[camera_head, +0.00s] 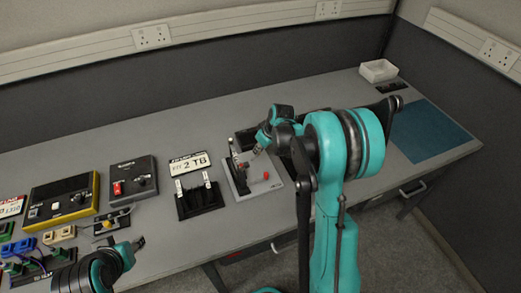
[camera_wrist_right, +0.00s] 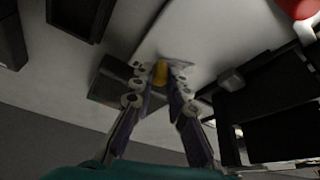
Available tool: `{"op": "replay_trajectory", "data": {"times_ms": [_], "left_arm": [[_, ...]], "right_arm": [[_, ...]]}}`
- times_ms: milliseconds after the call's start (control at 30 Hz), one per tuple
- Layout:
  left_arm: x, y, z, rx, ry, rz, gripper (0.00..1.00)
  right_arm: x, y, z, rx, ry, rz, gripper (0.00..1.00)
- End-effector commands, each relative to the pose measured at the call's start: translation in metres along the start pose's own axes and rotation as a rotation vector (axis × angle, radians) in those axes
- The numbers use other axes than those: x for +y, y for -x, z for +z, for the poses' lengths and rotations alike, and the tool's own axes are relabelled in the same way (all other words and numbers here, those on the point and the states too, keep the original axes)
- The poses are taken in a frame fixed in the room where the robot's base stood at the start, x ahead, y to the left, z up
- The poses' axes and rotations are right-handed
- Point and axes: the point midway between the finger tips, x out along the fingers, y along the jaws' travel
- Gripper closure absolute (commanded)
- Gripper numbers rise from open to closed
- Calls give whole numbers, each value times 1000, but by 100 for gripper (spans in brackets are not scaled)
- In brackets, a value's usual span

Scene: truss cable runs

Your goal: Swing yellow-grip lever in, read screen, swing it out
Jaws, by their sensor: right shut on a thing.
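The lever's yellow grip (camera_wrist_right: 160,73) shows in the right wrist view, between the fingertips of my right gripper (camera_wrist_right: 159,82). The right gripper is shut on it. In the head view my right gripper (camera_head: 258,152) is over a pale grey plate (camera_head: 241,189) with a red knob (camera_head: 266,176) and dark parts; the yellow grip is not clear there. My left gripper (camera_head: 138,243) is at the lower left of the head view, near the table's front edge; its jaws are too small to judge. I cannot pick out a readable screen.
A black stand (camera_head: 199,204) with two pale uprights and a "2 TB" card (camera_head: 190,164) are left of the plate. Further left are a grey box with a red switch (camera_head: 127,180) and a yellow-edged box (camera_head: 62,201). A blue mat (camera_head: 428,131) lies clear at right.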

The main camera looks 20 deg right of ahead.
Motion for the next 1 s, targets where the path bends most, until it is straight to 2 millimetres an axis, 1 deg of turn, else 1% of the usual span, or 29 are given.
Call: {"op": "replay_trajectory", "data": {"times_ms": [200,400,933,967,1000], "left_arm": [[0,1,-1,0,0,0,60],[0,1,-1,0,0,0,60],[0,1,-1,0,0,0,60],[0,1,-1,0,0,0,60],[0,1,-1,0,0,0,60]], "right_arm": [[0,-2,-4,-1,115,-48,100],[0,-3,-6,0,181,-75,100],[-1,-3,-7,-1,206,-85,100],[-1,-3,-7,-1,206,-85,77],[-1,-3,-7,-1,206,-85,67]]}}
